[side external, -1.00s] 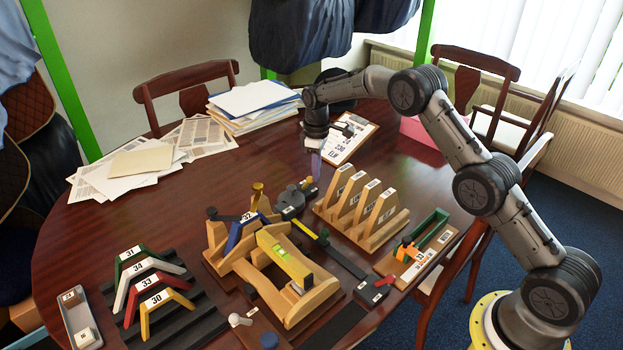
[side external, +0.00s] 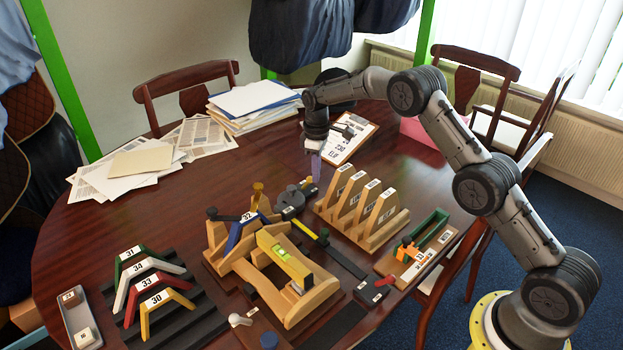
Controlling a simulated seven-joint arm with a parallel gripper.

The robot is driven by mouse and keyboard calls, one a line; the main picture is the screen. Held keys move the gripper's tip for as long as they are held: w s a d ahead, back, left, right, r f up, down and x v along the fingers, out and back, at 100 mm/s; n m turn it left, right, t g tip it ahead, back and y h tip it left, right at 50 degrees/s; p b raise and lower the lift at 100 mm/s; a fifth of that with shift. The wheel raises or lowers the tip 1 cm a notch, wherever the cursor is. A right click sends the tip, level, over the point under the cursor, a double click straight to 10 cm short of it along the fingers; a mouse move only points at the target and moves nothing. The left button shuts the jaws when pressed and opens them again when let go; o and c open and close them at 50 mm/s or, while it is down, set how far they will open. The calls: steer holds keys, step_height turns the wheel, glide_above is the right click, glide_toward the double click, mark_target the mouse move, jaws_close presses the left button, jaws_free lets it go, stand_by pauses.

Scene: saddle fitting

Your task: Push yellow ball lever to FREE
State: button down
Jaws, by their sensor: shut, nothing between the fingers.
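I cannot make out for certain which part is the yellow ball lever. A yellow-gold upright knob (side external: 258,188) stands at the back of the wooden saddle fixture (side external: 236,262). A yellow bar (side external: 305,229) lies by a dark grey round device (side external: 291,199). No FREE marking is readable. My gripper (side external: 316,176) is shut and empty, pointing down above and just behind the grey device. Whether its tip touches anything cannot be told from this angle.
A slotted wooden rack (side external: 362,228) stands just right of my gripper. Numbered coloured saddles (side external: 150,290) sit on a black stand at front left. A white-knobbed lever (side external: 238,320) and a blue knob (side external: 268,340) are at the front. Papers (side external: 130,170) lie at back left.

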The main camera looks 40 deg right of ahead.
steer(key=shift+f, duration=1.4)
steer(key=shift+s, duration=0.15)
stand_by(0.5)
steer(key=shift+s, duration=0.5)
step_height(320, 180, up, 7)
stand_by(0.7)
steer(key=shift+r, duration=0.1)
